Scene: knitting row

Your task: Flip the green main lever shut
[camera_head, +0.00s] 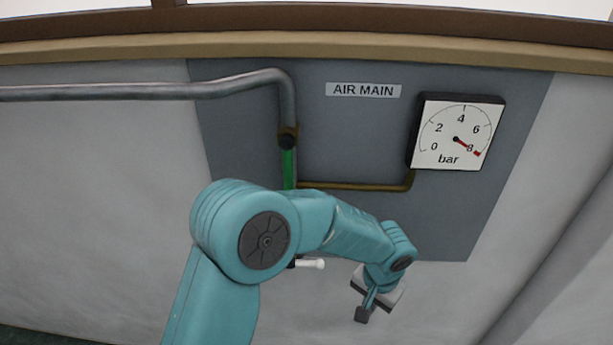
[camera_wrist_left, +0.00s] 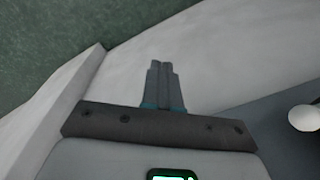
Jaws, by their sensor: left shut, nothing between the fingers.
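The green main lever (camera_head: 289,168) points down along the grey pipe, below the dark valve pivot (camera_head: 287,141), in the head view. My left arm hides its lower part. My left gripper (camera_head: 364,311) is to the right of the lever and lower than it, clear of it. In the left wrist view its fingers (camera_wrist_left: 160,75) are shut together with nothing between them. My right gripper is not in view.
A gauge (camera_head: 459,134) marked bar has its red needle just past 8. A brass pipe (camera_head: 355,187) runs towards it from the main pipe. A small white handle (camera_head: 311,263) shows below my arm. An AIR MAIN label (camera_head: 363,90) is on the grey panel (camera_head: 345,125).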

